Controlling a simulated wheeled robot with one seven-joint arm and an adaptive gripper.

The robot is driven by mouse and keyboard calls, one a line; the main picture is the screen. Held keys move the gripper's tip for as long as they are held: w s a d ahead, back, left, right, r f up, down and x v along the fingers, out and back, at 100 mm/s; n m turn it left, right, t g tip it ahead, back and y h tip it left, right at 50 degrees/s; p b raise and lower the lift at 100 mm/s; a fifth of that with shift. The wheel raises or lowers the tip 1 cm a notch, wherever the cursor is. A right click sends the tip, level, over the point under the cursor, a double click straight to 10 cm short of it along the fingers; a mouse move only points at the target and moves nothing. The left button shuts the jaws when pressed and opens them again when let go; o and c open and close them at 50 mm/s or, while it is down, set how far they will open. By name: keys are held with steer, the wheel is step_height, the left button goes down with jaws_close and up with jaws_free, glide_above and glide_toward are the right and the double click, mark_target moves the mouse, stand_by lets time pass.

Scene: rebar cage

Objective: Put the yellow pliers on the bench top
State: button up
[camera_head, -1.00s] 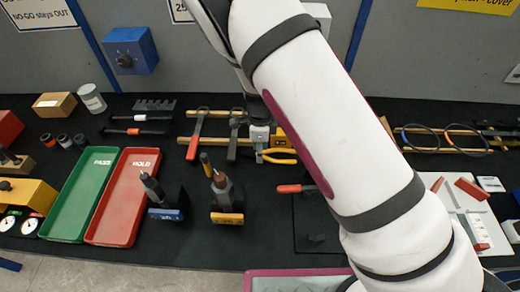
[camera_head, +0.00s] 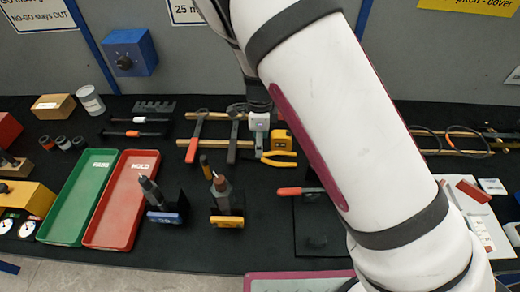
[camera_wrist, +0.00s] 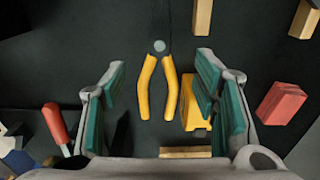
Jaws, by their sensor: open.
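Nothing is held. In the head view my arm hides most of the gripper.
A yellow block-like item (camera_wrist: 194,106) lies right beside the pliers, near the right finger. A red-handled tool (camera_wrist: 56,124) is at the left and a red block (camera_wrist: 282,103) at the right. Green (camera_head: 75,198) and red (camera_head: 121,200) trays stand at left. Bare bench lies in front.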

step_height(320, 180, up, 7)
steer(key=shift+f, duration=0.15)
